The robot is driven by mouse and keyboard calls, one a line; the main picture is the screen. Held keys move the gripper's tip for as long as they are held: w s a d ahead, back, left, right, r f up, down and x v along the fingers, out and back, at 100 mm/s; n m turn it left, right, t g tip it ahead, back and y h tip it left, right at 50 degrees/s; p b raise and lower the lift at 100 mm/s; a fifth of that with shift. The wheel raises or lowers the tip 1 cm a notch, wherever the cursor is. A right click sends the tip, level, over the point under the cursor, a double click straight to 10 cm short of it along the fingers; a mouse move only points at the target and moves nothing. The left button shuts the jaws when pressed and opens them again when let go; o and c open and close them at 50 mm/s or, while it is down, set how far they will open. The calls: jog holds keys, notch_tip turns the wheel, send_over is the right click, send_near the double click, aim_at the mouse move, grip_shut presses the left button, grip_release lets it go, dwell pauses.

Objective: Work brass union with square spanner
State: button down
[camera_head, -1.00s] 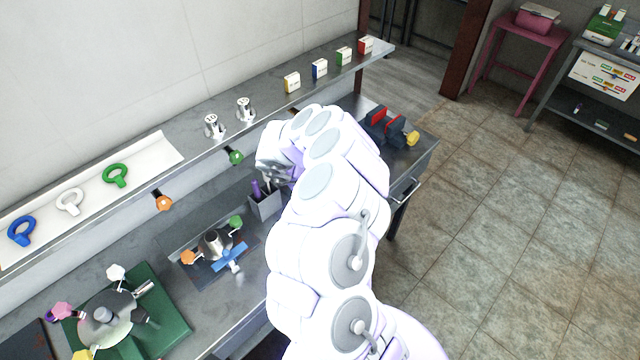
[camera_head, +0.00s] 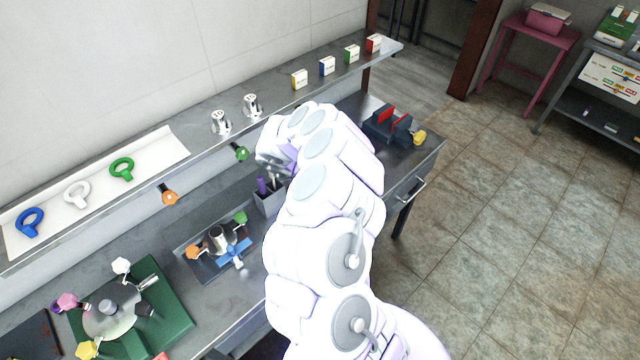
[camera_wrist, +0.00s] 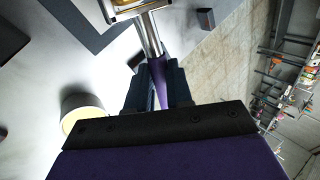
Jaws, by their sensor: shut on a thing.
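In the wrist view my gripper (camera_wrist: 160,86) is shut on a tool with a purple handle (camera_wrist: 160,95) and a bright metal shaft (camera_wrist: 150,35). A yellow, brass-like part (camera_wrist: 125,4) shows at the top edge by the shaft's far end; I cannot tell whether it is the union or whether they touch. In the head view my arm hides most of my gripper, which is over the bench by a grey holder (camera_head: 268,204). A purple handle (camera_head: 262,186) shows at this holder. I cannot tell which tool is the square spanner.
A metal fitting (camera_head: 218,238) with orange, green and blue handles stands on the bench left of the holder. A green tray (camera_head: 178,310) with a round lidded part is nearer. A vise (camera_head: 390,125) stands at the bench's right end. A shelf (camera_head: 200,150) runs along the wall above.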

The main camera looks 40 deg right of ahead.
jog(key=shift+r+p, duration=1.5)
jog(key=shift+r, duration=2.05)
